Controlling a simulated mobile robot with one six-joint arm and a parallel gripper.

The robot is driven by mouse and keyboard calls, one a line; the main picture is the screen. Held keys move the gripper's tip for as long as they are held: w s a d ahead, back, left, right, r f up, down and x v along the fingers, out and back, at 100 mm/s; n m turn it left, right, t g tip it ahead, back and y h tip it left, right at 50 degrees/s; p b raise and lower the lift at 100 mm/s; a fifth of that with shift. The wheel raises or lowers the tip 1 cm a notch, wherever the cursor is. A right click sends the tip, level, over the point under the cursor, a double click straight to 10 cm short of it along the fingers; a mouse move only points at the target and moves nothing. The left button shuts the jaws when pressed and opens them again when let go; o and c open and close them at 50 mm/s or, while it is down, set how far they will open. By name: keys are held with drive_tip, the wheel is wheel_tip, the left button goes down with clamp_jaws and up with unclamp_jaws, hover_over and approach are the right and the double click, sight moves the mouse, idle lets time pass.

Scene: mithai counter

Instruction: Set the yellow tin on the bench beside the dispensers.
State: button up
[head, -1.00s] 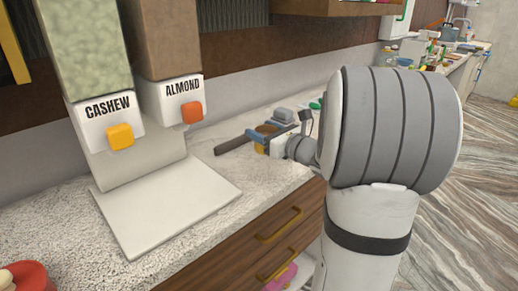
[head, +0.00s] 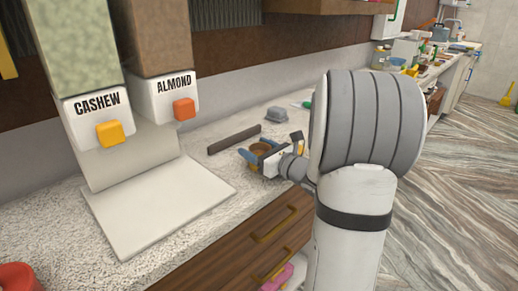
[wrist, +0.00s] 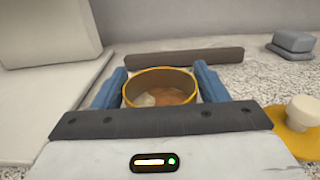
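The yellow tin (wrist: 160,73) is round and open-topped, with some brown and pale contents. It sits upright between the blue fingers of my gripper (wrist: 160,85), which press against its two sides in the wrist view. In the head view the tin (head: 259,149) shows between the fingers of my gripper (head: 260,157), over the bench to the right of the dispensers. Whether its base touches the bench is hidden. The cashew dispenser (head: 98,108) and the almond dispenser (head: 173,92) stand at the left.
A white board (head: 160,208) lies below the dispensers. A dark bar (wrist: 185,56) lies behind the tin, with a grey block (wrist: 292,42) to its right. A yellow piece with a pale knob (wrist: 297,118) is near my gripper's right side. A red object (head: 20,276) is at lower left.

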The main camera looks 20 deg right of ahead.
drive_tip(key=shift+o, duration=1.2)
drive_tip(key=shift+r, duration=0.1)
drive_tip(key=shift+s+d, duration=0.1)
drive_tip(key=shift+s, duration=0.1)
drive_tip(key=v, duration=1.1)
drive_tip(key=shift+s+p, duration=0.3)
drive_tip(key=shift+p, duration=0.15)
